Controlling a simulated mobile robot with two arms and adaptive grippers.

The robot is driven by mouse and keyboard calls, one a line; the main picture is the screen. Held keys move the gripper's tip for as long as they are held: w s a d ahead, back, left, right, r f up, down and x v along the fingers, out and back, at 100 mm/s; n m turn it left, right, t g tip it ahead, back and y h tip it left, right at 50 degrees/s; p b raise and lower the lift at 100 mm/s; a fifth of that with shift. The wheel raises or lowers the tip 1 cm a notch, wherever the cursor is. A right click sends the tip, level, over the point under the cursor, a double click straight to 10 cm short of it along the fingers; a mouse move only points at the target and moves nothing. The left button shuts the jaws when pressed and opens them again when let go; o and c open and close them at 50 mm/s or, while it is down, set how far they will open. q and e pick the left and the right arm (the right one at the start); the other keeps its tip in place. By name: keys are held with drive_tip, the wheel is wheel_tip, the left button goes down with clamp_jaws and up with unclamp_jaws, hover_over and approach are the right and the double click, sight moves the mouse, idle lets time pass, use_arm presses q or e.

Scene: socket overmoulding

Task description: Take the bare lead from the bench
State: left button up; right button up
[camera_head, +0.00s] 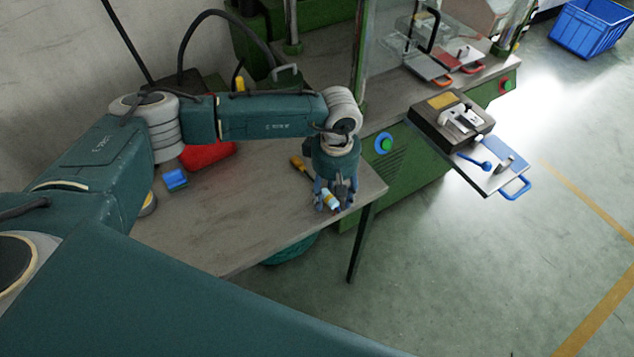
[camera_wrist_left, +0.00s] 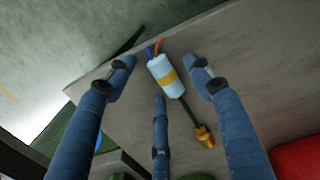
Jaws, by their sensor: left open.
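The bare lead lies on the grey bench (camera_head: 235,225) near its front right corner. In the left wrist view the lead (camera_wrist_left: 168,76) has a pale blue cylinder with a yellow band, red and blue wires at one end, and a black cable to a brass-coloured end. In the head view its cylinder (camera_head: 331,201) shows at my fingertips, and its orange-brown end lies behind the gripper. My left gripper (camera_head: 333,206) points down over the lead. Its blue fingers are open, spread around the cylinder in the wrist view; contact cannot be told. My right gripper is not in view.
A blue block (camera_head: 175,180) and a red object (camera_head: 208,154) lie on the bench to the left. A green machine (camera_head: 405,165) stands behind and right, with a dark mould block (camera_head: 430,125) and a blue-handled plate (camera_head: 495,178). A blue crate (camera_head: 590,28) stands on the floor.

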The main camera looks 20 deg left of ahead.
use_arm(q)
drive_tip(key=c, duration=1.3)
drive_tip(key=shift+o, duration=0.2)
